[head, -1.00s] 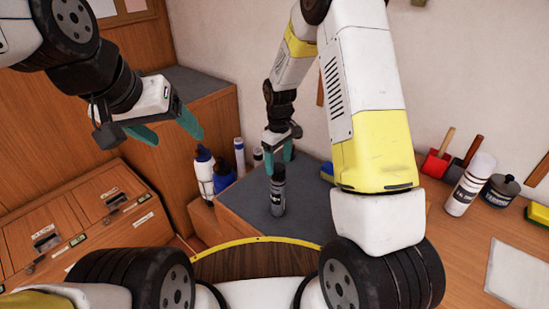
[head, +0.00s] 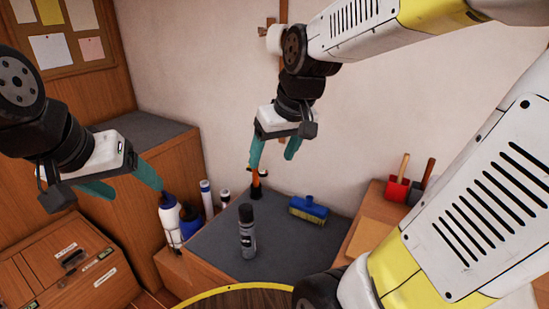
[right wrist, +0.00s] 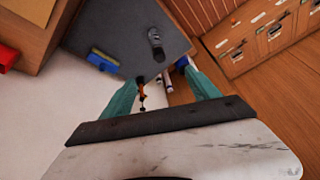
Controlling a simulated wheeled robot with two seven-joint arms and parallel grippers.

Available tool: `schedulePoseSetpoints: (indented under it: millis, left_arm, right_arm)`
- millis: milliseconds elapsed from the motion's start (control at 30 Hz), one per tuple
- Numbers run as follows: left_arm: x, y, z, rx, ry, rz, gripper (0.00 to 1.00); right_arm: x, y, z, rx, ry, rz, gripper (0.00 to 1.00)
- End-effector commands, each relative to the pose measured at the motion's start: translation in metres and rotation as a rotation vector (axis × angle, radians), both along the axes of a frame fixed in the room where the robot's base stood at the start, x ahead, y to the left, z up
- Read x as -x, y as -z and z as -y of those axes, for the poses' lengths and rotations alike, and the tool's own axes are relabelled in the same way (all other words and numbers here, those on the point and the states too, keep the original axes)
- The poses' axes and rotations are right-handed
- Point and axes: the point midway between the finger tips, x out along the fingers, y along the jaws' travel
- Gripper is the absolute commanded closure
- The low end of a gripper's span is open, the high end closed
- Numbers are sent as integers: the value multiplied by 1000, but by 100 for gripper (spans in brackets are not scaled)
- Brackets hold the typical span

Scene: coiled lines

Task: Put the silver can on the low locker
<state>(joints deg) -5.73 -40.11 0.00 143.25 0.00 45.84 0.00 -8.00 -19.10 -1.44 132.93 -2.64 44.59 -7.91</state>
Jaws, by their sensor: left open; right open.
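The silver can (head: 247,240), grey with a dark cap, stands upright on the grey top of the low locker (head: 285,245). The right wrist view also shows the can (right wrist: 156,45) on the grey locker top (right wrist: 115,25). My right gripper (head: 272,158) is open and empty, well above the locker and clear of the can. Its two teal fingers also show in the right wrist view (right wrist: 163,85), with nothing between them. My left gripper (head: 133,187) is open and empty at the left, above the wooden drawers and apart from the can.
A blue brush (head: 308,209) lies on the locker top right of the can. A white bottle (head: 170,222) and other small bottles stand at its left. Red-bladed tools (head: 398,188) stand at the right. A taller grey-topped cabinet (head: 140,130) is behind left.

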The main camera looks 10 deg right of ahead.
Motion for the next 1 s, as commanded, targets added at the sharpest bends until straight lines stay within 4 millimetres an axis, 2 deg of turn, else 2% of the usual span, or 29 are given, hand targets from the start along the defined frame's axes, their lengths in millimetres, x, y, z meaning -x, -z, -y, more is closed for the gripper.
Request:
schedulePoseSetpoints:
  millis: [33,100,200,300,467,1000]
  left_arm:
    - [0,0,0,0,0,0,28]
    - [0,0,0,0,0,0,28]
    - [0,0,0,0,0,0,28]
    - [0,0,0,0,0,0,28]
    - [0,0,0,0,0,0,28]
    - [0,0,0,0,0,0,28]
  right_arm:
    - [18,-9,3,-21,36,33,30]
    - [39,-16,6,-50,82,64,30]
    - [62,-20,8,-82,131,97,30]
    - [75,-21,8,-103,163,118,30]
    - [83,-21,9,-115,180,128,30]
    - [82,-22,9,-115,179,127,30]
